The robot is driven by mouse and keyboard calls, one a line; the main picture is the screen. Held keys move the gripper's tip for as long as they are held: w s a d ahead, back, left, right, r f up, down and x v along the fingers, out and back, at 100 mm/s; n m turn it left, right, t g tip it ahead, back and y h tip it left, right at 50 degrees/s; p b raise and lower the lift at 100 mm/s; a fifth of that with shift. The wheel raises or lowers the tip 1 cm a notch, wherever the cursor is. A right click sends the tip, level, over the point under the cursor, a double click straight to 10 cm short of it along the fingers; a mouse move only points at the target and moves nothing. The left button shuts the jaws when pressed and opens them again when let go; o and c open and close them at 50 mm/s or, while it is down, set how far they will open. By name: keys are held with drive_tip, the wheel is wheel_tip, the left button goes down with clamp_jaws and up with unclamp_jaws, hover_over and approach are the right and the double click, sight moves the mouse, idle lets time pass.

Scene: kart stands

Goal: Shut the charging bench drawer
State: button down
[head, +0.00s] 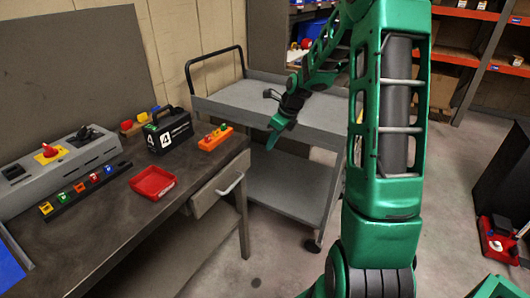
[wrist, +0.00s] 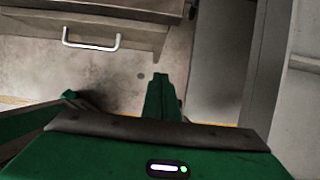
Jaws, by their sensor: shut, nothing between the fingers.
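The charging bench (head: 100,232) stands at the left in the head view. Its grey drawer (head: 208,197) with a pale bar handle (head: 231,184) sits under the bench's right end and sticks out from the front. In the wrist view the drawer (wrist: 135,30) and its handle (wrist: 90,42) show at the upper left. My gripper (head: 275,137) is shut and empty, in front of the cart and to the right of the drawer, apart from it. In the wrist view my gripper's fingertips (wrist: 160,80) point over the floor, below and right of the handle.
A grey cart (head: 255,102) stands close behind my gripper, beside the bench. On the bench are a red tray (head: 152,182), a black case (head: 168,130) and an orange block holder (head: 215,138). Floor in front of the drawer is clear. Shelves (head: 465,55) stand at the back right.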

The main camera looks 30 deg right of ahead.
drive_tip(key=s+a+f+n+y, duration=0.1)
drive_tip(key=s+f+n+y, duration=0.3)
drive_tip(key=f, duration=0.6)
drive_tip(key=m+t+y, duration=0.3)
drive_tip(key=m+t, duration=0.1)
drive_tip(key=t, duration=0.8)
approach(240, 168)
drive_tip(key=x, duration=0.6)
drive_tip(key=shift+w+a+r, duration=0.15)
drive_tip(key=shift+a, duration=0.15)
